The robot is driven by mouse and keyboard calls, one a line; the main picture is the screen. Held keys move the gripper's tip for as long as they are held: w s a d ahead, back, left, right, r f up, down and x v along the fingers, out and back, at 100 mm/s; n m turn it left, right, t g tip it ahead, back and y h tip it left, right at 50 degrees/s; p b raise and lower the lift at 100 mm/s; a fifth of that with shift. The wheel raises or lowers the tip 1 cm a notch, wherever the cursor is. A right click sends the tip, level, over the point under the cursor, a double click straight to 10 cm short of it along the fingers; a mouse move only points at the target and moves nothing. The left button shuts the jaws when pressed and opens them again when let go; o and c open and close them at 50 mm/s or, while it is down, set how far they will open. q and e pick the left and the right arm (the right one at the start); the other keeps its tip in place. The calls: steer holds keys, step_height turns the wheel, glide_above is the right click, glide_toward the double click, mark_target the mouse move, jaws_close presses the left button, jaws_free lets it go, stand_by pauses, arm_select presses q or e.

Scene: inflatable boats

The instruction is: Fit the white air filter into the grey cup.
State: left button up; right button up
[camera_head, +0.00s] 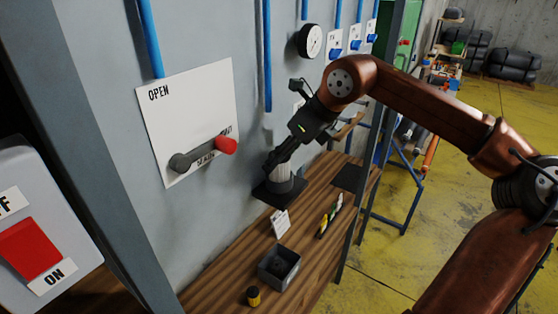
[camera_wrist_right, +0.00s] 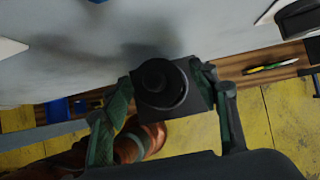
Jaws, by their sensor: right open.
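A pale, ribbed cylinder, which looks like the white air filter (camera_head: 283,172), stands upright at a dark grey cup (camera_head: 288,187) on a black square plate against the wall. Whether it is seated fully in the cup is unclear. My right gripper (camera_head: 272,164) is beside and above it, tilted down, with its fingers close to the cylinder. In the right wrist view, the right gripper (camera_wrist_right: 166,88) is open, its fingers on either side of a dark round piece (camera_wrist_right: 158,84) over the black plate. Contact cannot be told. My left gripper is out of view.
The wooden bench (camera_head: 225,262) holds a small grey box (camera_head: 279,267), a yellow-black cylinder (camera_head: 253,296), a white card (camera_head: 281,223) and small coloured tools (camera_head: 330,215). A panel with a red-handled lever (camera_head: 226,145) is on the wall at left. Yellow floor lies open at right.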

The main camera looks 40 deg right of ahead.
steer(key=b+v, duration=0.1)
steer(key=v, duration=0.9)
steer(key=shift+s+r+b, duration=0.25)
steer(key=shift+r+b, duration=0.1)
steer(key=shift+b, duration=0.05)
